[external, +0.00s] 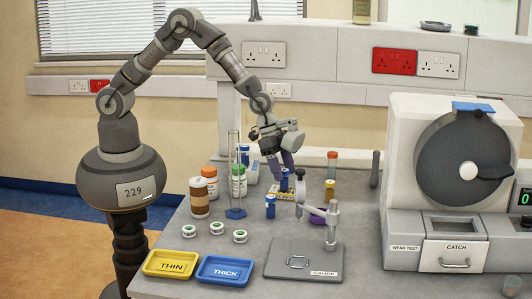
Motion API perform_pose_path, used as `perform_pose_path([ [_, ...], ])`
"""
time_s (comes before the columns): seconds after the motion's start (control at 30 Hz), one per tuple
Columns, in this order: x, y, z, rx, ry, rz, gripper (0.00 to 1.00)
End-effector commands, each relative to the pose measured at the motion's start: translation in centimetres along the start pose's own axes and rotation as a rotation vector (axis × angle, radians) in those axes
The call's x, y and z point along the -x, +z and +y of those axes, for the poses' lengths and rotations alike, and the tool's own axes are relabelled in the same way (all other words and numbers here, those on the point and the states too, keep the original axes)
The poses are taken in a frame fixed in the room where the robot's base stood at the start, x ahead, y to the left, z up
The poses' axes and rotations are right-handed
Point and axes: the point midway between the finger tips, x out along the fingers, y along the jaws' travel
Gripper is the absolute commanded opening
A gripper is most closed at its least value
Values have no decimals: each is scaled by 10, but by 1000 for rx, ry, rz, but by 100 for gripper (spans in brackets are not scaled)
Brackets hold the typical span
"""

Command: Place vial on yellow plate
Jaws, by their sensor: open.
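The yellow plate (150,264) lies at the front left of the bench, a shallow tray marked THIN, with no vial on it. My gripper (282,170) is open, purple fingers pointing down, above the middle of the bench. Several small vials stand near it. A blue vial (270,207) stands below and left of the fingers. I cannot tell whether the fingers touch any vial.
A blue tray (224,281) marked THICK lies beside the yellow plate. The gauge (325,262) with its lever stands front centre. A tall glass cylinder (234,165), bottles (199,197) and white-green discs (217,228) are left of the gripper. A large tester (452,165) fills the right.

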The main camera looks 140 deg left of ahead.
Motion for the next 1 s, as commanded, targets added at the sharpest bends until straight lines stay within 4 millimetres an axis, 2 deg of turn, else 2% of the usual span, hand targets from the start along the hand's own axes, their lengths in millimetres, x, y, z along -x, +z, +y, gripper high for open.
perform_pose_path([
  [0.03, 16, -2, 0, 0, -1, 3, 58],
  [0.1, 34, -2, 0, 0, -1, 2, 58],
  [0.3, 73, -2, 0, 0, 0, 2, 58],
  [0.5, 89, 0, 0, -1, 1, 0, 58],
  [0.73, 91, -2, 2, -3, 0, 4, 58],
  [0.8, 101, -14, 9, -17, -6, 25, 58],
  [0.87, 122, -35, 23, -39, -16, 67, 58],
  [0.97, 183, -84, 66, -97, -32, 183, 58],
  [1.0, 217, -105, 91, -121, -33, 245, 58],
])
